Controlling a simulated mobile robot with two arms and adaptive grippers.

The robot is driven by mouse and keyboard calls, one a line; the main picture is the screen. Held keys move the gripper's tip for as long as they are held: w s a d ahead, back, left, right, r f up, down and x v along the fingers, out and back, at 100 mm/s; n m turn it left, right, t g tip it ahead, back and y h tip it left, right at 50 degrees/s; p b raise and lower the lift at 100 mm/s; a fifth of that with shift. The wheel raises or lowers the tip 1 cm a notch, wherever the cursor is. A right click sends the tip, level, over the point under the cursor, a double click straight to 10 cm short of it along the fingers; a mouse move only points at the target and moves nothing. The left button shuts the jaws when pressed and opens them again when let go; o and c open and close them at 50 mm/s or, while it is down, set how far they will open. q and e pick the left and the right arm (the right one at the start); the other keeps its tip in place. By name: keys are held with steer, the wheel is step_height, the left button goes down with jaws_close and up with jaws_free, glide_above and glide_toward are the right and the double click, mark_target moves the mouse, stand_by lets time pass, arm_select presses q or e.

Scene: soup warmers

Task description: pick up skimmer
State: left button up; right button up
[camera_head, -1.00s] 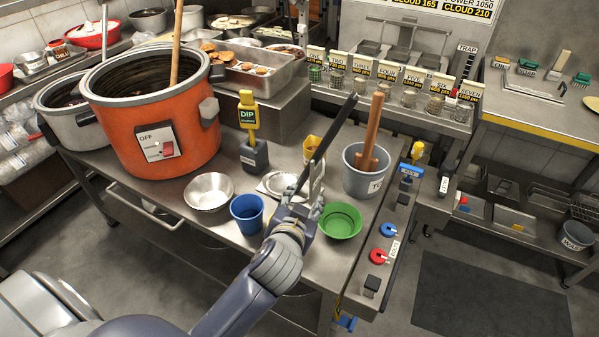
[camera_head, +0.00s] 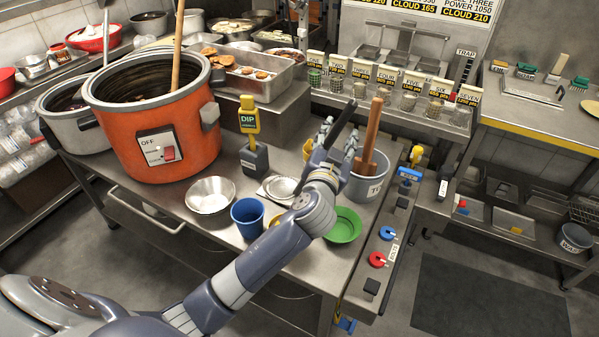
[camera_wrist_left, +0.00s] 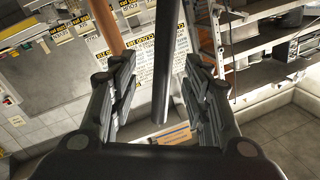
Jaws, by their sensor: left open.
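The skimmer shows as a long dark handle (camera_head: 341,123) slanting up over the counter; its lower end is hidden behind my arm. My left gripper (camera_head: 334,136) has its fingers on either side of this handle. In the left wrist view the dark handle (camera_wrist_left: 166,62) stands between the two spread fingers of my left gripper (camera_wrist_left: 158,92), with a gap visible on both sides. The gripper is open and not closed on it. My right gripper is not in view.
A grey bucket (camera_head: 369,188) with a wooden-handled tool (camera_head: 372,132) stands just right of the gripper. A green bowl (camera_head: 343,226), blue cup (camera_head: 247,217) and metal bowl (camera_head: 210,195) sit nearby. A large orange pot (camera_head: 195,136) stands left.

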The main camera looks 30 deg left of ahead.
mark_target(339, 128)
arm_select(q)
steer(key=w, duration=0.2)
steer(key=w+a, duration=0.1)
steer(key=w, duration=0.1)
steer(key=shift+r+p, duration=0.2)
steer(key=shift+p, duration=0.15)
jaws_close()
